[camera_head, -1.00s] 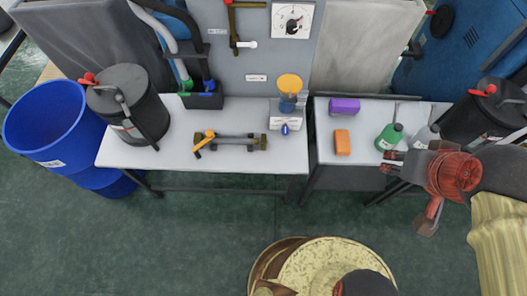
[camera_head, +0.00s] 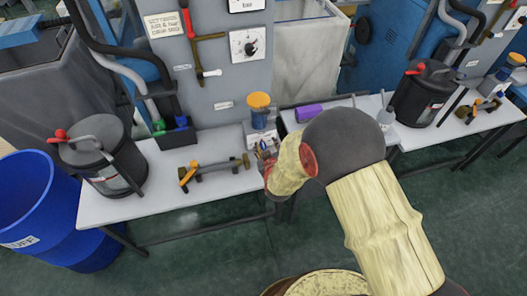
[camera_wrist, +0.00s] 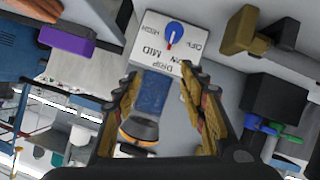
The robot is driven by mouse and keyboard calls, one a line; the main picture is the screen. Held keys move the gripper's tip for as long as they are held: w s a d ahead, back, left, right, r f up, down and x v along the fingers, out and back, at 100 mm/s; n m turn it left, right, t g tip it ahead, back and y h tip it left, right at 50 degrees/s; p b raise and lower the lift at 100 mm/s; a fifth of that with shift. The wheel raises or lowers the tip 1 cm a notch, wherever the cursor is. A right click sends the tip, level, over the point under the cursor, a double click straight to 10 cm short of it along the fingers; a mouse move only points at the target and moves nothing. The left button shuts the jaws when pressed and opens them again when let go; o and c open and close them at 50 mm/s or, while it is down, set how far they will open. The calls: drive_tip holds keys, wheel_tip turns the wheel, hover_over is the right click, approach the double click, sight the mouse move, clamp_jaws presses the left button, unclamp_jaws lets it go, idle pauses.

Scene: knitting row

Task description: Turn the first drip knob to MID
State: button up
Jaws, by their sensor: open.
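The first drip unit has a white dial plate (camera_wrist: 158,28) marked OFF, LOW, MID and HIGH, upside down in the wrist view. Its round blue knob (camera_wrist: 174,33) has a red pointer toward the LOW–MID side; I cannot tell the exact mark. The unit's blue cup (camera_wrist: 152,92) with an orange cap also shows in the head view (camera_head: 259,101). My gripper (camera_wrist: 160,73) is open, its two fingers either side of the cup in the picture, the knob beyond the tips. In the head view, my gripper (camera_head: 266,152) and wrist hide the knob.
A brass-and-orange bar tool (camera_head: 213,170) lies left of the unit on the white bench (camera_head: 150,213). A purple block (camera_head: 309,112) is to the right. A black lidded can (camera_head: 103,160) stands at the left end. Another orange-capped drip unit (camera_head: 515,60) is far right.

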drive_tip(key=n+t, duration=0.1)
approach(264, 148)
drive_tip(key=shift+w+a+f, duration=0.25)
drive_tip(key=shift+w+f, duration=0.15)
drive_tip(key=shift+w, duration=0.2)
drive_tip(key=shift+f, duration=0.2)
drive_tip(key=b+x, duration=0.3)
drive_tip(key=x, duration=0.4)
drive_tip(key=shift+w, duration=0.35)
drive_tip(key=shift+r, duration=0.1)
drive_tip(key=shift+c, duration=1.3)
drive_tip(key=c, duration=0.8)
clamp_jaws()
